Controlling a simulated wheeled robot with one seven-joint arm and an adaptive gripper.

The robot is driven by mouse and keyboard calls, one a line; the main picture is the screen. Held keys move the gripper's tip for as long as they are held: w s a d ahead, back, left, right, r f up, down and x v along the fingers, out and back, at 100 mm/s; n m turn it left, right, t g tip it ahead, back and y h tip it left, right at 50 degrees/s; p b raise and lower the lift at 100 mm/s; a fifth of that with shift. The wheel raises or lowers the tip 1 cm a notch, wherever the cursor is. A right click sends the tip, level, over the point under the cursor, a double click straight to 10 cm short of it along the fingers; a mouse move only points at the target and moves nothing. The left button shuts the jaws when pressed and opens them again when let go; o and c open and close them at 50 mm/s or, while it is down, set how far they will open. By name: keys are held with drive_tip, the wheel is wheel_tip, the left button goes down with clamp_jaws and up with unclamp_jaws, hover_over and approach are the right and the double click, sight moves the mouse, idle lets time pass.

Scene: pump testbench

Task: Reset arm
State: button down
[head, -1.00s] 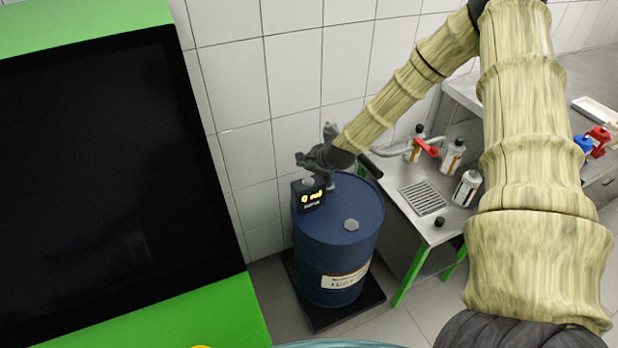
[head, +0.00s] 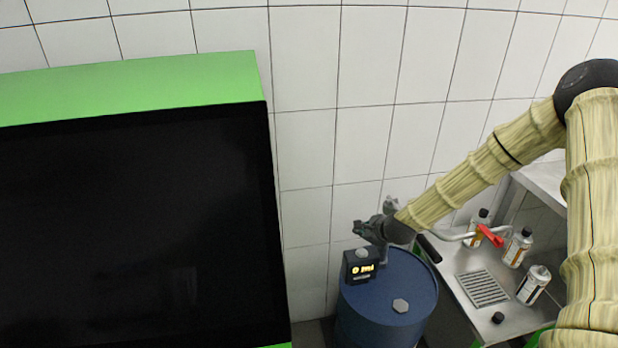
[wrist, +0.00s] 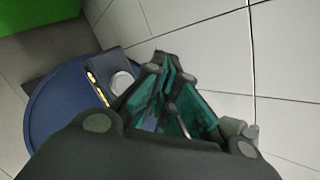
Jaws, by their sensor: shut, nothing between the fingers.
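My gripper (head: 372,222) is dark grey and shows at the end of my tan, ribbed arm in the head view. It is beside and above the small dark box with a lit yellow display (head: 361,268) on the blue drum (head: 385,330). In the wrist view my gripper (wrist: 170,85) has teal pads and is shut with nothing held. The box (wrist: 115,75) and the drum (wrist: 45,110) lie to its left there. I cannot tell from the head view whether the gripper touches the box.
A metal sink bench with a drain grate (head: 483,287) stands right of the drum. On it are a tap with a red handle (head: 490,236), several bottles (head: 533,285) and a black cap (head: 497,317). A large black screen (head: 135,230) in a green frame fills the left. A white tiled wall is behind.

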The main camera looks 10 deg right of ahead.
drive_tip(key=s+a+f+n+g, duration=0.2)
drive_tip(key=s+a+f+n, duration=0.25)
drive_tip(key=s, duration=0.25)
drive_tip(key=s+a+f+n+g+b, duration=0.1)
drive_tip(key=s+a+f+n, duration=0.25)
drive_tip(key=s+f, duration=0.3)
drive_tip(key=s+a+f+n+g, duration=0.2)
drive_tip(key=s+a+f+n, duration=0.15)
drive_tip(key=s, duration=0.45)
drive_tip(key=s+a+f+n+g, duration=0.1)
drive_tip(key=s+n, duration=0.5)
drive_tip(key=s, duration=0.7)
drive_tip(key=s+a+f+n+g+h, duration=0.1)
drive_tip(key=s+f+n+g, duration=0.2)
drive_tip(key=s+n, duration=0.4)
drive_tip(key=s+f+b, duration=0.1)
drive_tip(key=s, duration=0.5)
drive_tip(key=shift+a+f, duration=0.25)
drive_tip(key=shift+f, duration=0.1)
